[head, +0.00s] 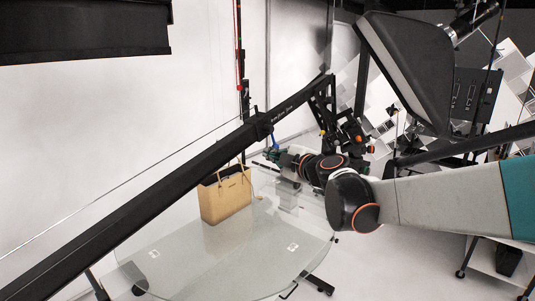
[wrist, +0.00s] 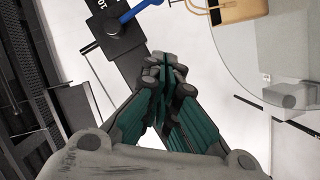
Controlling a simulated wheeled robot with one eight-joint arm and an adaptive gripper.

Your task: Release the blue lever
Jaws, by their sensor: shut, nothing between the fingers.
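The blue lever (wrist: 142,11) shows at the top of the wrist view. In the head view my gripper (head: 272,156) is small, at the end of my arm near the black boom.
A round glass turntable (head: 190,262) holds a tan handbag (head: 226,195). A long black boom (head: 150,192) crosses diagonally in front of it. A softbox light (head: 405,70) hangs at the upper right. A white cart (head: 495,262) stands at the lower right.

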